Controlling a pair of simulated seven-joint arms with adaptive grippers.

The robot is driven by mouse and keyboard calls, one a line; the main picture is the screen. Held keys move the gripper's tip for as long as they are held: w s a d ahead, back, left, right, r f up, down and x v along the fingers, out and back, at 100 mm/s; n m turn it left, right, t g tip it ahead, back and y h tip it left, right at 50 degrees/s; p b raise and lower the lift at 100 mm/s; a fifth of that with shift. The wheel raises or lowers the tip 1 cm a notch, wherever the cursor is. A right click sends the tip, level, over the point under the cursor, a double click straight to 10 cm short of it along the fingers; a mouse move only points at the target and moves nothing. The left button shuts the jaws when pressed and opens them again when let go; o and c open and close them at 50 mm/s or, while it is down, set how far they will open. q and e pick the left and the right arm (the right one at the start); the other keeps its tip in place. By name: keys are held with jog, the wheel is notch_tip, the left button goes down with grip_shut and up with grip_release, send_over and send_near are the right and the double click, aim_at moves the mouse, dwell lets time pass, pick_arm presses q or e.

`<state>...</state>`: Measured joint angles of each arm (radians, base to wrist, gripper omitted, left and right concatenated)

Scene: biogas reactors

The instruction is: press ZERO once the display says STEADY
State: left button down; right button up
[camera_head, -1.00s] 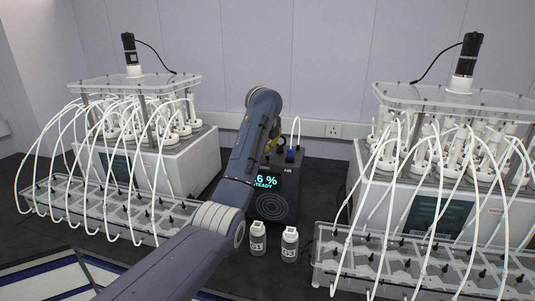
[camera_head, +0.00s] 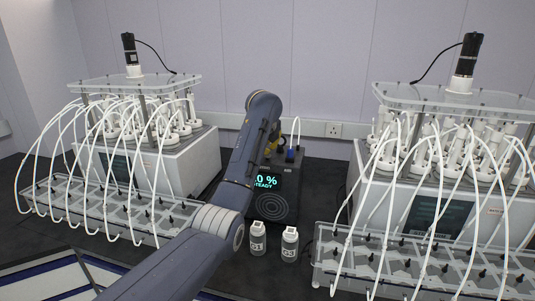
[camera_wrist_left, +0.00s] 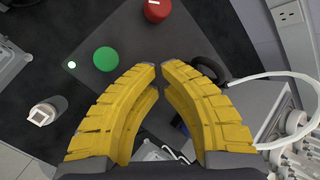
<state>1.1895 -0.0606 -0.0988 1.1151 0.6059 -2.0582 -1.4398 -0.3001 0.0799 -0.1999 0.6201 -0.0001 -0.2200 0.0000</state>
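A dark analyser box (camera_head: 282,169) stands at the middle back in the head view. Its display (camera_head: 265,182) ends in "0 %" over "TEADY"; my arm hides the left part of the text. In the left wrist view, a green button (camera_wrist_left: 106,60) and a red button (camera_wrist_left: 158,10) sit on a dark panel (camera_wrist_left: 125,35). No ZERO label is readable. My left gripper (camera_wrist_left: 159,68) has its yellow fingertips together, empty, over the panel just right of the green button and apart from it. My forearm mostly hides this gripper in the head view. My right gripper is not in view.
Two white bottles (camera_head: 258,240) (camera_head: 290,243) stand in front of the box. Reactor units with white tubes stand at left (camera_head: 160,165) and right (camera_head: 435,210), with clear tube racks (camera_head: 100,210) (camera_head: 415,262) before them. A small lit spot (camera_wrist_left: 71,65) lies left of the green button.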

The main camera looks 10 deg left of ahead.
pick_arm(q)
jog(key=shift+f, duration=0.25)
jog(key=shift+r, duration=0.15)
dwell(0.4)
jog(key=shift+r, duration=1.25)
jog(key=shift+r, duration=0.1)
notch_tip(320, 180, up, 5)
jog(key=shift+f, duration=0.1)
dwell(0.6)
